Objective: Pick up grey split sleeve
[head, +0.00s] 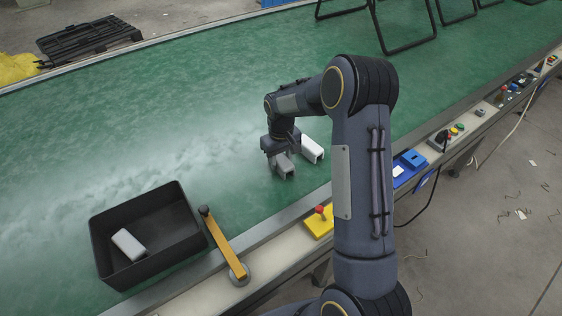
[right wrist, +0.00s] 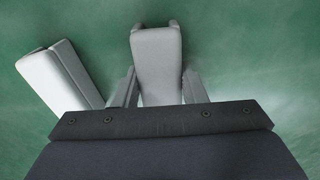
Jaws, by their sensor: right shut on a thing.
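The grey split sleeve (right wrist: 158,62) is between the two fingers of my right gripper (right wrist: 158,90) in the right wrist view. My right gripper is shut on it, one finger on each side. In the head view the right gripper (head: 277,160) points down at the green surface, and the grey sleeve (head: 285,169) shows below it. I cannot tell whether the sleeve touches the surface. A white sleeve (head: 312,148) lies just to the right, apart from the grey one. It also shows at the left in the right wrist view (right wrist: 55,78). My left gripper is not in view.
A black bin (head: 150,270) with a white piece (head: 129,243) in it stands at the lower left. A yellow lever (head: 224,245) stands beside it. Black frames (head: 405,47) stand at the back. The green surface (head: 130,120) is clear in the middle left.

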